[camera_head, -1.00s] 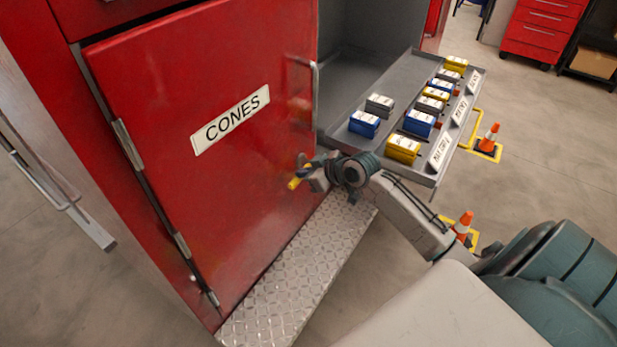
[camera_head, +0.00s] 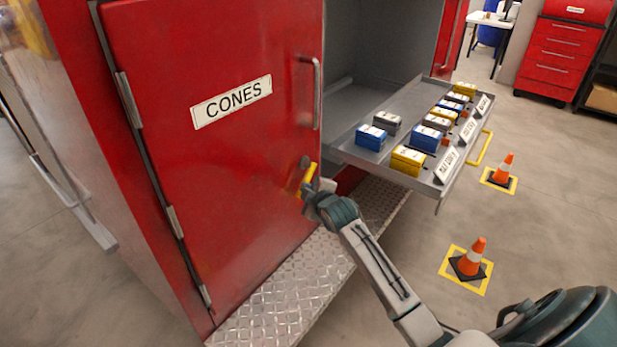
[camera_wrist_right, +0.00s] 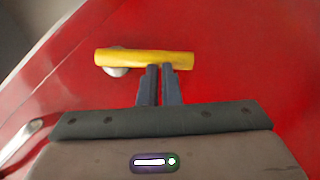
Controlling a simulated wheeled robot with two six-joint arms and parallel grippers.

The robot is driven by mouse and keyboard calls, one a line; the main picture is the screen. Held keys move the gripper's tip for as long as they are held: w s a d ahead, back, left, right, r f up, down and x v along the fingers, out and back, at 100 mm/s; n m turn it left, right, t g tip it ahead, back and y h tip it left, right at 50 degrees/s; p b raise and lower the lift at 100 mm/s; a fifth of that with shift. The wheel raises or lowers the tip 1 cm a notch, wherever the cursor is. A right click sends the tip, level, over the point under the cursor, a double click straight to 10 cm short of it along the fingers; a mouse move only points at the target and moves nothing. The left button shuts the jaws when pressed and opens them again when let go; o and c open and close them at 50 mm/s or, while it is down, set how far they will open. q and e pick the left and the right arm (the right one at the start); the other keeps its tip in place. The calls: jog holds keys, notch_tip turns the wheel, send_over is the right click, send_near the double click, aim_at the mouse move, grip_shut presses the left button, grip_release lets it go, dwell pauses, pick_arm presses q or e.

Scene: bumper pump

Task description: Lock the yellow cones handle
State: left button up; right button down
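The yellow handle (camera_head: 309,178) is on the right side of the closed red door marked CONES (camera_head: 231,103), below its metal pull bar. In the head view it stands steeply, tilted a little. The right wrist view shows it as a yellow bar (camera_wrist_right: 125,58) lying across the picture, with a round metal hub partly behind its left part. My right gripper (camera_head: 309,192) is at the handle. In the wrist view its fingers (camera_wrist_right: 160,68) are together, with their tips at the bar's lower edge, right of the hub. I cannot tell whether they touch. My left gripper is not in view.
A pulled-out grey tray (camera_head: 390,160) with several blue, yellow and grey boxes juts out right of the door. A diamond-plate step (camera_head: 290,287) runs below. Two orange cones (camera_head: 471,256) (camera_head: 503,167) stand on the floor at right.

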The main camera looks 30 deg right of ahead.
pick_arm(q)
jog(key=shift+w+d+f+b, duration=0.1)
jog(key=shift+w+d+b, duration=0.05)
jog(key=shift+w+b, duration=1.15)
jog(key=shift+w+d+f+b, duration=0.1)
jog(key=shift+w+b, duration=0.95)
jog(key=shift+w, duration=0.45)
pick_arm(e)
jog(key=shift+w+d+f+n+t+h, duration=0.3)
jog(key=shift+d+f+n+t, duration=0.2)
jog(key=shift+n, duration=0.25)
jog(key=shift+w+d+f+n+t+h, duration=0.2)
jog(key=shift+d+f+n+t+h, duration=0.15)
jog(key=shift+d+f+n+t, duration=0.25)
jog(key=shift+w+d+f+n+t+h, duration=0.3)
jog(key=shift+f+n+t+h, duration=0.1)
jog(key=shift+n, duration=0.45)
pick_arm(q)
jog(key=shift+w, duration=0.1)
pick_arm(e)
jog(key=shift+w+a+f, duration=0.1)
jog(key=shift+a+f, duration=0.05)
jog(key=shift+f, duration=0.05)
